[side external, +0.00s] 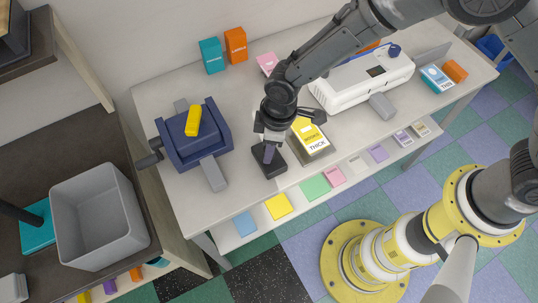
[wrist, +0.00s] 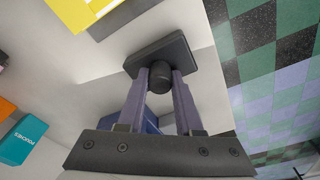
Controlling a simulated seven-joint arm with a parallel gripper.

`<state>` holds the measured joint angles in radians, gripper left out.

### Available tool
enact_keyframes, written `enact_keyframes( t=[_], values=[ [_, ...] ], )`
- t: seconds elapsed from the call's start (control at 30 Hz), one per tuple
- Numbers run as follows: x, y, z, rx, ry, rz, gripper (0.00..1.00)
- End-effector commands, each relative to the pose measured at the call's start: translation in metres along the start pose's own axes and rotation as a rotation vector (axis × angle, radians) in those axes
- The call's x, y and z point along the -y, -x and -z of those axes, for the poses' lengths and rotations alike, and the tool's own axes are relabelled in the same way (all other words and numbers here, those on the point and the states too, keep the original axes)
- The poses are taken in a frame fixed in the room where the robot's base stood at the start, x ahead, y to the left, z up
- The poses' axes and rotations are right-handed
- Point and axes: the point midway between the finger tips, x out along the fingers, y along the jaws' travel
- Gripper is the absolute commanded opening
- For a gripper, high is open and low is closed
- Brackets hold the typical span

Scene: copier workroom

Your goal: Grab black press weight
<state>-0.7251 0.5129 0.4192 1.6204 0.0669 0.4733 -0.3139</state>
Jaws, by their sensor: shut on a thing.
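The black press weight (side external: 270,164) is a dark rectangular block with a round knob, near the front edge of the white table. It also shows in the wrist view (wrist: 176,50), with its knob between my two fingers. My gripper (side external: 268,150) comes down from above and is shut on the knob; its fingers also show in the wrist view (wrist: 163,80). I cannot tell whether the weight's base touches the table. The fingers partly hide the knob in the side view.
A tray with a yellow "THICK" pack (side external: 311,137) sits close on the right. A white machine (side external: 362,82) is farther right. Orange and teal boxes (side external: 211,56) stand at the back. A grey bin (side external: 98,215) is far left.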

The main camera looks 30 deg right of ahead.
Motion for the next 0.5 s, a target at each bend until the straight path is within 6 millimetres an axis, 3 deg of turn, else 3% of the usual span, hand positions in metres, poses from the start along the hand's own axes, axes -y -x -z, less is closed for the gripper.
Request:
enact_keyframes(
  t=[0.33,0.5],
  values=[
    [-0.001,0.005,0.002,-0.006,0.000,-0.001,0.00],
    [-0.001,0.017,0.004,-0.009,0.000,-0.002,0.00]
  ],
)
